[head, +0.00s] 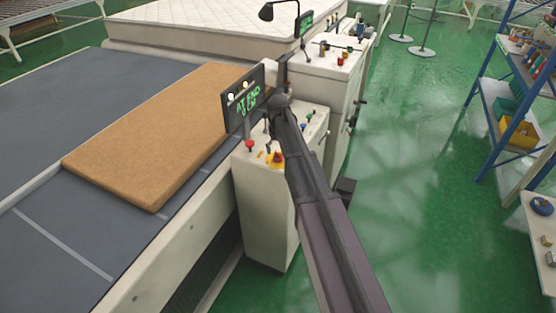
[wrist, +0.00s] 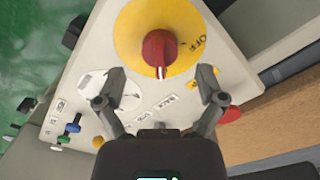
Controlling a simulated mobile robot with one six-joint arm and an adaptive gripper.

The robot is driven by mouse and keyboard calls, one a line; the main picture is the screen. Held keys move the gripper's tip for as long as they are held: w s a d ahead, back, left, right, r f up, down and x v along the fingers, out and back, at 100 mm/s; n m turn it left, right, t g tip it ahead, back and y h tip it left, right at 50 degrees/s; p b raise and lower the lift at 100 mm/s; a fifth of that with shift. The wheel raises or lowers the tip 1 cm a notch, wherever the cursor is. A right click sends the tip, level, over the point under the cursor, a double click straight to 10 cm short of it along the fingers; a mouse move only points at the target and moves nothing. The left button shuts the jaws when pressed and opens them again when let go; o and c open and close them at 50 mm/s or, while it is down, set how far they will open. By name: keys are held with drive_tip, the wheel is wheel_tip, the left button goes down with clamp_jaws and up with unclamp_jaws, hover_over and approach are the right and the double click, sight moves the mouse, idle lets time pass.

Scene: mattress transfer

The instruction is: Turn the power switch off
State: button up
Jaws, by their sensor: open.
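The power switch is a red rotary knob (wrist: 160,50) on a round yellow plate (wrist: 130,35), set in a pale control panel. Its white mark points down in the wrist view, toward my gripper. The word OFF is printed on the plate to the right of the knob. In the head view the knob (head: 277,157) sits near the front of the console (head: 262,205), partly beside my arm. My gripper (wrist: 161,80) is open and empty. Its fingers are spread on either side below the knob, apart from it. In the head view my arm hides much of the gripper.
A black screen (head: 243,100) reading "AT END" stands at the console's back left. A red button (head: 250,145) and other small controls share the panel. A brown mattress slab (head: 150,135) lies on the grey conveyor (head: 50,235). Green floor is free to the right, before a blue shelf (head: 490,100).

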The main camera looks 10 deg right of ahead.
sight(278, 153)
drive_tip(key=shift+f+b, duration=1.35)
drive_tip(key=shift+f, duration=0.3)
drive_tip(key=c, duration=1.2)
